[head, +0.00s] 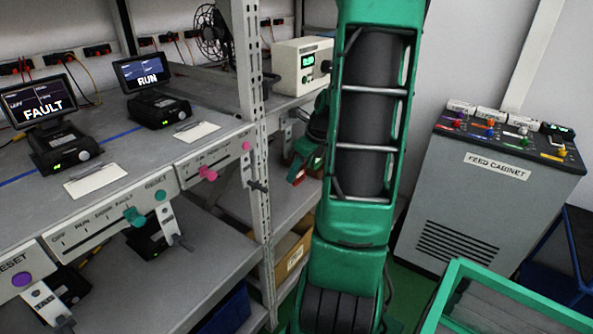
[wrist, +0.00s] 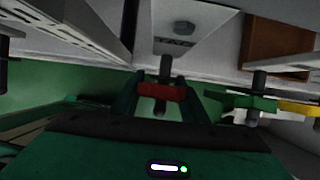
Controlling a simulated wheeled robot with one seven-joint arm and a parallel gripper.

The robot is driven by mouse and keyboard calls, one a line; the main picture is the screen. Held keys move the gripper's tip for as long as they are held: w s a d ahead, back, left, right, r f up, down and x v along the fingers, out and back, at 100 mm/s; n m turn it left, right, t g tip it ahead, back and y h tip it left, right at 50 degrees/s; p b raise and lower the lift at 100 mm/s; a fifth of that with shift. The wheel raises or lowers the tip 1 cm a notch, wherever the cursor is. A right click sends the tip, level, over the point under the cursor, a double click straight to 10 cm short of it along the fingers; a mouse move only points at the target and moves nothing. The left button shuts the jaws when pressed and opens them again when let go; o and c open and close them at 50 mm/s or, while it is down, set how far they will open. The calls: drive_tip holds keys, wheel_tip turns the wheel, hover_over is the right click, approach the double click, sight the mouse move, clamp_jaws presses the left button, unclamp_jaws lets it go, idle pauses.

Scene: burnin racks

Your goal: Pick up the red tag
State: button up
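A small red piece (wrist: 161,93), which looks like the red tag, sits between the two fingers of my gripper (wrist: 162,88) in the wrist view. A dark peg (wrist: 165,68) shows above and below it, under a pale plate marked TAG (wrist: 178,42). The red piece fills most of the space between the fingers. I cannot tell whether they press on it or only stand beside it.
A green piece (wrist: 255,103) on another peg is to the right in the wrist view, with a yellow piece (wrist: 300,108) beyond. The rack post (head: 253,130) and shelf front (head: 205,165) are close by. A feed cabinet (head: 490,200) and green-rimmed bin (head: 520,290) stand right.

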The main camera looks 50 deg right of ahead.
drive_tip(key=shift+r, duration=0.15)
drive_tip(key=shift+r, duration=0.6)
drive_tip(key=s+d, duration=0.1)
drive_tip(key=s, duration=1.7)
drive_tip(key=shift+d+r, duration=0.2)
drive_tip(key=shift+r, duration=0.1)
drive_tip(key=shift+r, duration=0.3)
drive_tip(key=s, duration=0.7)
drive_tip(key=shift+s+d, duration=0.25)
drive_tip(key=shift+d, duration=0.05)
idle(0.8)
